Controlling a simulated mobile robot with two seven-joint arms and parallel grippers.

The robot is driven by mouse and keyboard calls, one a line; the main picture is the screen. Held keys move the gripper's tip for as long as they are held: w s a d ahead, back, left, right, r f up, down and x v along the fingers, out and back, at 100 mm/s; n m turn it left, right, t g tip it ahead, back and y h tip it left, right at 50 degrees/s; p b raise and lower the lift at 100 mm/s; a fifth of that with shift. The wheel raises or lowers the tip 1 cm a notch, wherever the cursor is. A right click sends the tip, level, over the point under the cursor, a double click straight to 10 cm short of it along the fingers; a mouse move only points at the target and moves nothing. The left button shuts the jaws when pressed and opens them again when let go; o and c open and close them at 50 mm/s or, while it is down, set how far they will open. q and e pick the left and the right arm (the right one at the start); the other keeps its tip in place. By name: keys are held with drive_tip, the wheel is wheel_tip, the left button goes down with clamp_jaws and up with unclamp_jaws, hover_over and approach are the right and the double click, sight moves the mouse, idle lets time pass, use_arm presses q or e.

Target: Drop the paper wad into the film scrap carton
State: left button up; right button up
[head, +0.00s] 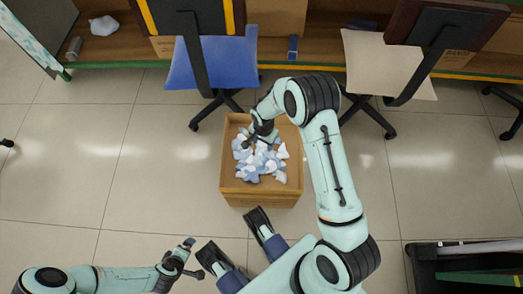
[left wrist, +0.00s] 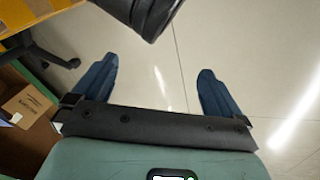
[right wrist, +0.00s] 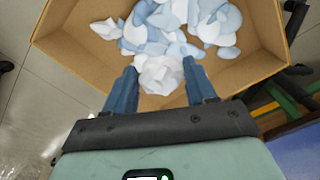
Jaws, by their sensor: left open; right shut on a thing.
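The open cardboard carton (head: 258,197) stands on the floor in the middle of the head view, with blue and white film scraps (head: 262,163) in it. My right gripper (head: 255,143) is over the carton's far left part. In the right wrist view its fingers (right wrist: 160,88) are shut on the crumpled white paper wad (right wrist: 160,73), with the carton (right wrist: 255,72) and scraps behind. I cannot make out the wad in the head view. My left gripper (head: 194,258) is open and empty, left of and nearer than the carton; its spread fingers show in the left wrist view (left wrist: 158,90).
A blue chair (head: 213,62) and a beige chair (head: 385,65) stand beyond the carton, before a long wooden shelf. A white crumpled thing (head: 103,25) lies on the shelf at left. A black bin (head: 425,270) is at lower right. The tiled floor left of the carton is clear.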

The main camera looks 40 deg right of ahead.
use_arm(q)
drive_tip(key=shift+s+a+f+g+b, duration=0.2)
drive_tip(key=shift+s+f+b, duration=0.2)
drive_tip(key=shift+f, duration=0.35)
drive_tip(key=shift+s+a+f+g+b, duration=0.25)
drive_tip(key=shift+s+f, duration=0.25)
drive_tip(key=shift+f, duration=0.25)
use_arm(e)
drive_tip(key=shift+f, duration=1.45)
drive_tip(key=o, duration=1.1)
wheel_tip(320, 180, up, 6)
drive_tip(key=shift+r+p, duration=0.2)
drive_tip(key=shift+p, duration=0.75)
use_arm(q)
drive_tip(key=r, duration=0.1)
drive_tip(key=s+d+r+p, duration=0.1)
drive_tip(key=r, duration=0.1)
drive_tip(key=d+r, duration=0.1)
drive_tip(key=r, duration=0.1)
drive_tip(key=shift+s+d+p, duration=0.15)
drive_tip(key=shift+d+p, duration=0.1)
drive_tip(key=shift+p, duration=0.15)
use_arm(e)
wheel_tip(320, 180, up, 7)
drive_tip(key=shift+r, duration=0.1)
